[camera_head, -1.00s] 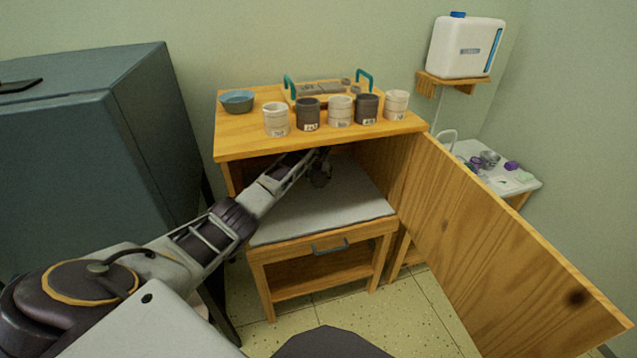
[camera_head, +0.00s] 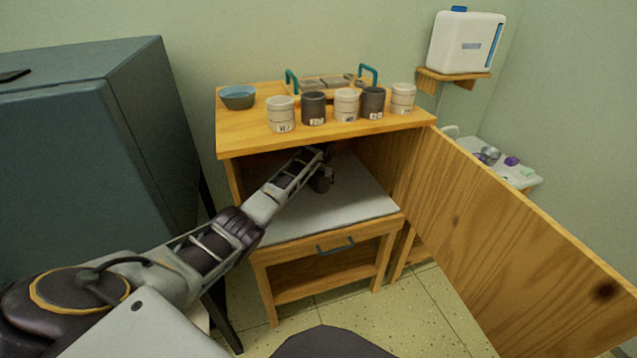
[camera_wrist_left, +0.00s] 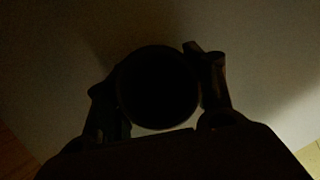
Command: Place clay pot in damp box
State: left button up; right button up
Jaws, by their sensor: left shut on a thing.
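The damp box (camera_head: 230,148) is a wooden cabinet with its front open and a pale grey shelf (camera_head: 345,215) inside. My left arm reaches in through the opening. My left gripper (camera_head: 324,170) is shut on a dark clay pot (camera_head: 320,183) inside the box. The pot is low over the shelf; I cannot tell whether it touches. In the left wrist view the pot (camera_wrist_left: 158,88) is a dark round shape between the two fingers (camera_wrist_left: 160,90), over the pale shelf. That view is very dark. My right gripper is not in view.
The wooden door (camera_head: 500,225) stands open on the right. Several labelled pots (camera_head: 314,108), a blue bowl (camera_head: 237,97) and a tray with teal handles (camera_head: 290,82) stand on top. A dark cabinet (camera_head: 90,140) is on the left.

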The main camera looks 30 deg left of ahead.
pick_arm(q)
jog(key=shift+d+r, duration=0.1)
jog(key=o, duration=1.2)
